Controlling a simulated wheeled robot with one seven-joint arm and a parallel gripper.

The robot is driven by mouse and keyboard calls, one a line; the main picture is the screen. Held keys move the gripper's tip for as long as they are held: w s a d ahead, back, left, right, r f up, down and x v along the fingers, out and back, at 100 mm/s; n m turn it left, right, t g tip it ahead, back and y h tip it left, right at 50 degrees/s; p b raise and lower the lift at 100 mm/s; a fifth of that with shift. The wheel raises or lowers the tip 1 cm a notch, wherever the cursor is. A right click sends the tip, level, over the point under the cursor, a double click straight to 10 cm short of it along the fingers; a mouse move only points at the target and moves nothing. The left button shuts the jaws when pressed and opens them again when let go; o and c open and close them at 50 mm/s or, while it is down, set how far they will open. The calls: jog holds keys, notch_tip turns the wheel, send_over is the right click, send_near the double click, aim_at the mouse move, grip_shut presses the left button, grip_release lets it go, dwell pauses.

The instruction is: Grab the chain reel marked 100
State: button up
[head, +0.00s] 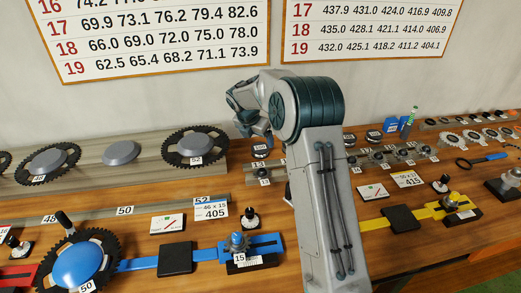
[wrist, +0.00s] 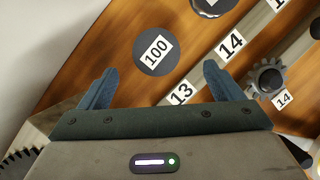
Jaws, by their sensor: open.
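The chain reel marked 100 (wrist: 143,61) is a dark round disc with a white label, seen from above in the wrist view. It lies on the wooden bench beyond and between my fingertips. My gripper (wrist: 158,70) is open and empty, with one blue-grey finger on each side of the reel's line, apart from it. In the head view, my gripper (head: 246,112) is up near the wall, above a small dark reel (head: 261,154) whose label is too small to read surely.
Another dark reel (wrist: 213,5) lies at the top edge. A large chainring (head: 196,146) stands left in the head view. The wall (head: 160,95) is close behind.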

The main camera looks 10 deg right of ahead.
aim_at(260, 148)
jog(key=shift+a+p+x, duration=0.15)
jog(key=shift+p+x, duration=0.35)
jog(key=shift+x, duration=1.2)
jog(key=shift+a+p+x, duration=0.1)
jog(key=shift+p+x, duration=0.35)
jog(key=shift+x, duration=1.25)
jog(key=shift+w, duration=0.15)
jog(key=c, duration=1.4)
